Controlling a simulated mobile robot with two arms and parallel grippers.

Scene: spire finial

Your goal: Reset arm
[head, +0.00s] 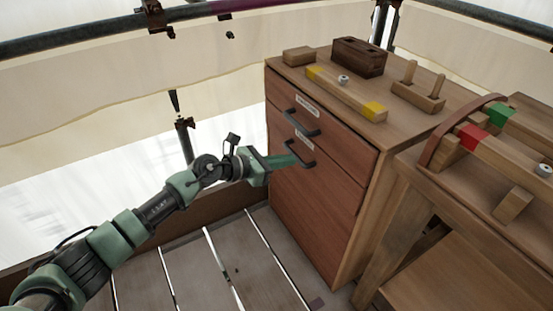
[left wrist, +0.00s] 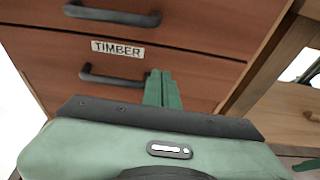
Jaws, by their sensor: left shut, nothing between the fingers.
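My left arm comes in from the left in the head view, and its green left gripper (head: 292,160) is shut and empty. Its fingertips are close to the lower handle (head: 301,152) of the wooden drawer cabinet (head: 312,210). In the left wrist view the closed fingers (left wrist: 161,88) stand beside the right end of the lower handle (left wrist: 112,76). I cannot tell whether they touch it. A label reading TIMBER (left wrist: 118,48) is above that handle. The drawers look shut. My right gripper is not in view.
The cabinet top holds a yellow-ended beam (head: 345,92), a dark brown block (head: 359,57) and a pegged wooden piece (head: 418,90). A workbench (head: 440,195) stands at the right, with a red-and-green-marked piece on it. Plank floor (head: 215,270) lies below; a railing runs behind.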

